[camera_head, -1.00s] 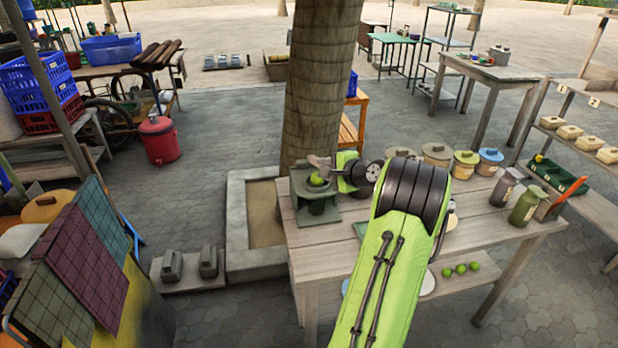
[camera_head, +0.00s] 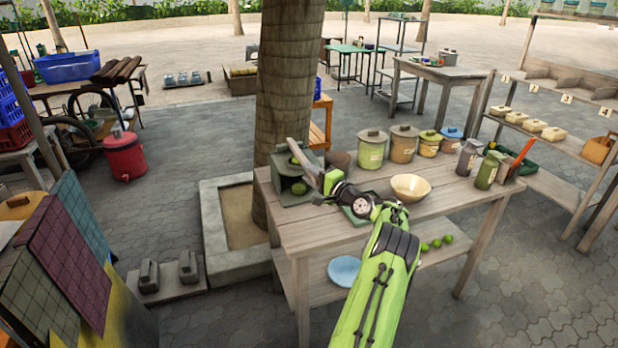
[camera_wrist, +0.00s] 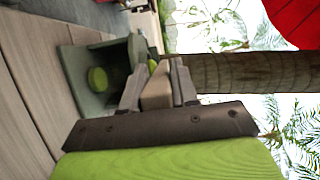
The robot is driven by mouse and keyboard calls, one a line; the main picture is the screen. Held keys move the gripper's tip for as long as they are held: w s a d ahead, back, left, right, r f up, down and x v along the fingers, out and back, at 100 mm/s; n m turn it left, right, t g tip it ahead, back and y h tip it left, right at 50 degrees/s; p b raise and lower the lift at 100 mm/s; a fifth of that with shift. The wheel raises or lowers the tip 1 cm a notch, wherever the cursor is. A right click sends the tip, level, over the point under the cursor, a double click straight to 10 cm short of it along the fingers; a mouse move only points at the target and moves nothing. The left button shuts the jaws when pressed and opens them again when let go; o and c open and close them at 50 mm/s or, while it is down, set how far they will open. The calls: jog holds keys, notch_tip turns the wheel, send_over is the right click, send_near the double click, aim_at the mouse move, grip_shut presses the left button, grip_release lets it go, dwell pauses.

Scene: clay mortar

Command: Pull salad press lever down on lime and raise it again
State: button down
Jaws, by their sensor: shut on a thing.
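The grey-green salad press (camera_head: 283,184) stands at the back left corner of the wooden table (camera_head: 330,232). A green lime (camera_head: 298,188) shows in its lower opening, and in the wrist view (camera_wrist: 98,79). A second bit of green (camera_head: 293,160) shows higher up, behind the lever. The pale wooden lever (camera_head: 304,159) slants from the press's top down to the right. My gripper (camera_head: 324,181) is at the lever's right end, in front of the press. The wrist view shows its fingers shut on the lever (camera_wrist: 157,92). The lever's pivot is not clear.
A wooden bowl (camera_head: 411,187) and several lidded jars (camera_head: 372,150) stand right of the press. A tree trunk (camera_head: 285,85) rises behind.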

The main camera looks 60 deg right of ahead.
jog(key=shift+f, duration=0.4)
jog(key=c, duration=1)
grip_release()
jog(key=shift+o, duration=0.2)
jog(key=shift+s+r, duration=0.15)
jog(key=shift+s, duration=0.05)
jog(key=p+v, duration=0.2)
jog(key=v, duration=1.3)
jog(key=shift+s+p, duration=0.25)
jog(key=shift+p, duration=0.15)
jog(key=shift+w+a, duration=0.1)
